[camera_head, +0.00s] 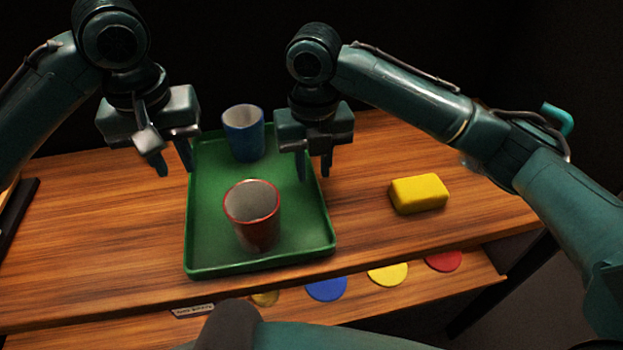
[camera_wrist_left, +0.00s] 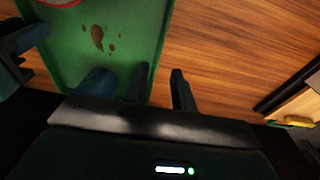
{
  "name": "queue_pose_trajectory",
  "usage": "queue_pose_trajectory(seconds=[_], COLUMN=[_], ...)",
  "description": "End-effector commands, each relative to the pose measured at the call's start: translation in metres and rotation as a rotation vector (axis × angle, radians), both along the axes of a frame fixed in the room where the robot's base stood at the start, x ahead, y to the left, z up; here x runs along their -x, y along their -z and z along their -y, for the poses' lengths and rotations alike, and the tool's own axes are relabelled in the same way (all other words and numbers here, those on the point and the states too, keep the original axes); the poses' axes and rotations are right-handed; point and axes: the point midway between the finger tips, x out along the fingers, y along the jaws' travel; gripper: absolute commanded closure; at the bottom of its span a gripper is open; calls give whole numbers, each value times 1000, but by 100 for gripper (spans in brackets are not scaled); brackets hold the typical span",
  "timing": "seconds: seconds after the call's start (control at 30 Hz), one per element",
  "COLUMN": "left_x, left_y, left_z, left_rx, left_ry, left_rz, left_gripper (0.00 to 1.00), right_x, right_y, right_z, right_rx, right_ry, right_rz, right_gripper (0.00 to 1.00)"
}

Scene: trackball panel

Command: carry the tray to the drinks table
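The green tray (camera_head: 210,262) lies on a wooden table (camera_head: 110,220), with a blue cup (camera_head: 243,138) at its far end and a red cup (camera_head: 254,225) nearer. Both cups stand upright and look empty. My left gripper (camera_head: 172,168) is open, above the tray's left edge. In the left wrist view its fingers (camera_wrist_left: 160,88) appear on either side of the tray wall (camera_wrist_left: 157,60). My right gripper (camera_head: 314,172) is open at the tray's right edge; whether its fingers straddle the wall is unclear. I cannot identify the drinks table.
A yellow block (camera_head: 418,193) lies right of the tray. A lower ledge in front carries coloured discs, including a blue one (camera_head: 326,288), and a small label (camera_head: 192,310). Brown spots (camera_wrist_left: 98,38) mark the tray floor. A dark strip (camera_head: 20,220) lies at far left.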

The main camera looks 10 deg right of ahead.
Motion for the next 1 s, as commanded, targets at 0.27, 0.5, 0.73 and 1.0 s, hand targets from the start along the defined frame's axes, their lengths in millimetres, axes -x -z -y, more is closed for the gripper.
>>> queue_pose_trajectory(seconds=[0.27, 0.5, 0.73, 1.0], left_x=[5, 7, 7, 7], left_y=[-44, -53, -53, -53], left_z=[-1, 0, 0, 0], left_rx=[-2, -1, -1, -1], left_ry=[-1, -1, -1, -1], left_rz=[3, -2, -2, -2], left_gripper=[74, 74, 74, 74], right_x=[0, 0, -1, -1], right_y=[0, -9, -54, -104], right_z=[0, 0, 0, 0], right_rx=[0, -1, -2, 1], right_ry=[0, 0, 0, 1], right_rz=[0, 2, 5, 4], right_gripper=[74, 74, 74, 74])
